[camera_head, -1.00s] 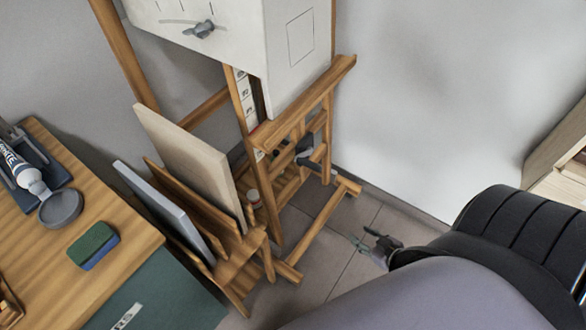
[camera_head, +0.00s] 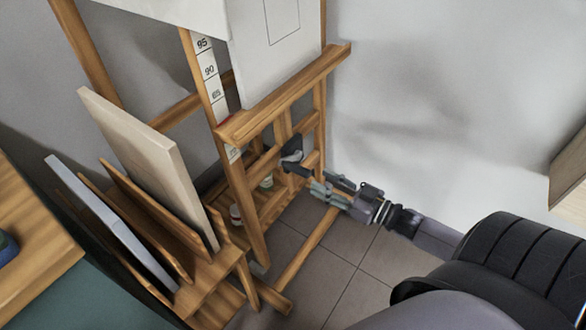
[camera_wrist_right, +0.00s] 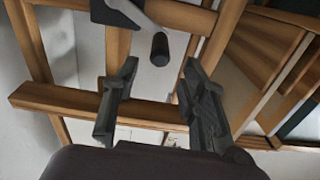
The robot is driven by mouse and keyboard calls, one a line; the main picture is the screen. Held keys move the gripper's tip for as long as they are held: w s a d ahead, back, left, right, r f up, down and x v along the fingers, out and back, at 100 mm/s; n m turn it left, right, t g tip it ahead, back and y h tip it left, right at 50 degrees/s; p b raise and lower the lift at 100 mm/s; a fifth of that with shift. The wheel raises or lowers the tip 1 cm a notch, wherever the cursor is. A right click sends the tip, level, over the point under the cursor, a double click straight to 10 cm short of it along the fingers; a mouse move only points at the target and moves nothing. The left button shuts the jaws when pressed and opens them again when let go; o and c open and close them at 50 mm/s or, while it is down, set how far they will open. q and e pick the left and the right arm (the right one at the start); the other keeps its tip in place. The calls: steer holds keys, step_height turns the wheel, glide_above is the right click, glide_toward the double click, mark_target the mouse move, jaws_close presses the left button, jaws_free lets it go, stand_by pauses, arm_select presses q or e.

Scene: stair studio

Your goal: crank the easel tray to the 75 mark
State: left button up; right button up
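The wooden easel tray (camera_head: 290,92) slants across the easel and bears a white canvas (camera_head: 275,45). A numbered scale strip (camera_head: 209,72) runs down behind its left end. Marks 95, 90 and apparently 85 show above the tray; a blurred number shows below it. A bit of red shows on the strip just above the tray. The dark crank (camera_head: 292,150) is below the tray, its handle pointing down right. My right gripper (camera_head: 321,181) is open and empty, close to the handle but apart. In the right wrist view, the crank handle (camera_wrist_right: 159,48) lies ahead between the open fingertips.
A rack (camera_head: 185,240) with upright panels stands left of the easel. A wooden table (camera_head: 35,230) is at the far left. Small jars (camera_head: 237,214) sit on the easel's lower shelf. The tiled floor (camera_head: 345,270) right of the easel is clear beside the pale wall.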

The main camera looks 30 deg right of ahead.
mark_target(310, 175)
steer(key=x, duration=0.4)
steer(key=shift+w+b, duration=0.1)
steer(key=shift+b, duration=0.25)
arm_select(q)
steer(key=shift+b+v, duration=0.55)
steer(key=shift+v, duration=0.35)
arm_select(e)
steer(key=x, duration=0.6)
steer(key=shift+w+a, duration=0.1)
arm_select(q)
steer(key=shift+s, duration=0.2)
arm_select(e)
steer(key=shift+c, duration=0.6)
jaws_close()
